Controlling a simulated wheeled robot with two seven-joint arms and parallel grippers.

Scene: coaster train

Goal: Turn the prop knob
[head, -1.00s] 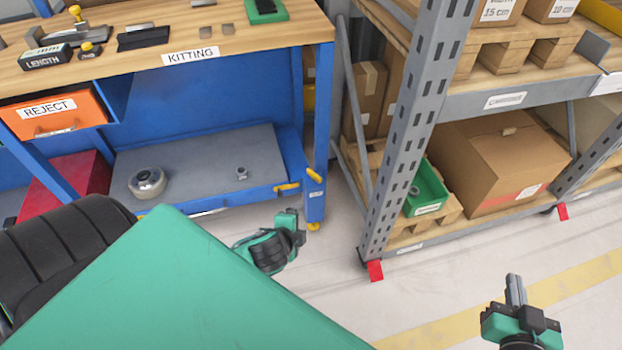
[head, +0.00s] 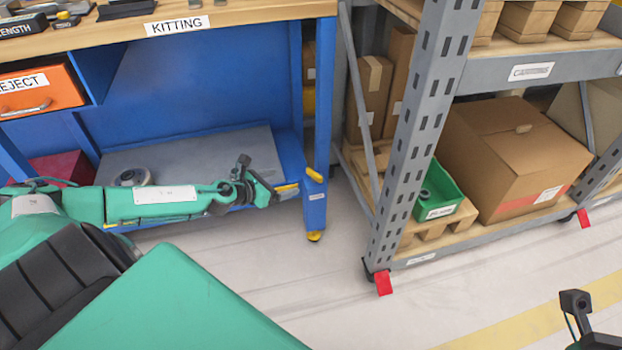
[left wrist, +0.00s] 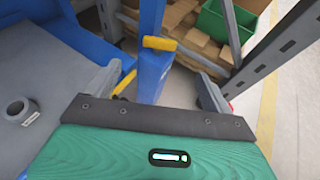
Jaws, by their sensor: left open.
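I cannot tell which is the prop knob. In the left wrist view, the top handle (left wrist: 158,43) lies ahead between the fingers, and the lower one (left wrist: 125,82) is partly hidden by the left finger. My left gripper (head: 262,186) is open and empty, just left of the lower handle; it also shows in the left wrist view (left wrist: 158,82). My right gripper (head: 575,302) is only partly in view, low right.
The bench's grey lower shelf (head: 190,152) holds a round part (head: 132,177); a grey ringed part (left wrist: 18,108) shows in the wrist view. A grey rack upright (head: 415,130) stands right of the post, with a green bin (head: 435,190) and cartons behind. The floor in front is clear.

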